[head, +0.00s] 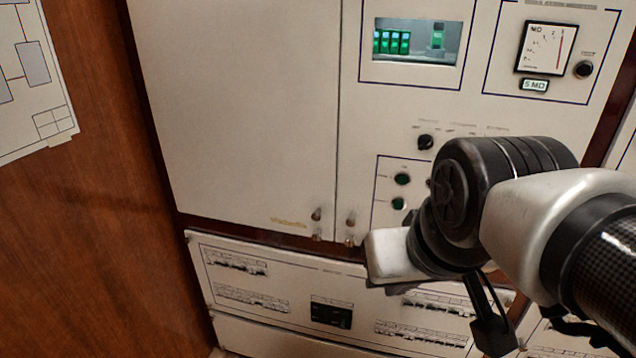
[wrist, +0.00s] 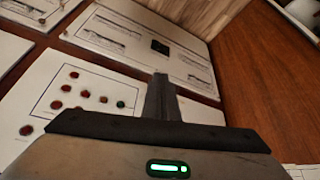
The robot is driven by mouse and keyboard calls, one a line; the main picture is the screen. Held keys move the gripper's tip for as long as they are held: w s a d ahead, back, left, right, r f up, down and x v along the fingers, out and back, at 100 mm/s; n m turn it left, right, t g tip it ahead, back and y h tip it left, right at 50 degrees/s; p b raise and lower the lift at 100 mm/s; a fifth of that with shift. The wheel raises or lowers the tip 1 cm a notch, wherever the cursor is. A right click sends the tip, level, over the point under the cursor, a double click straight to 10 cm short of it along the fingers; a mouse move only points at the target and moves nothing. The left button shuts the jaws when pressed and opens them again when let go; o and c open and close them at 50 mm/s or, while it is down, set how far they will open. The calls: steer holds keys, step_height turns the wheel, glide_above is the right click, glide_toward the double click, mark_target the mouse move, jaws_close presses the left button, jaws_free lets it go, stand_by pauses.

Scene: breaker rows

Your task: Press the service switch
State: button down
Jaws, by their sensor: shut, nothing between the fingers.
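No label readable here marks the service switch, so I cannot tell which control it is. The lower panel (head: 300,268) holds several breaker rows and a dark switch block (head: 331,315). A panel with a similar dark block (wrist: 160,46) and rows shows at the top of the wrist view. My gripper (head: 495,340) is shut and empty, pointing down in front of the lower panel, right of the dark block in the head view. Its fingertips (wrist: 160,78) look apart from any control. My arm hides part of the panels on the right.
The upper cabinet carries a green-lit display (head: 417,41), a dial meter (head: 547,48), a black knob (head: 425,142) and green buttons (head: 402,179). The wrist view shows a panel of red and green buttons (wrist: 84,94). A wooden wall (head: 100,200) stands at left.

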stand_by(0.3)
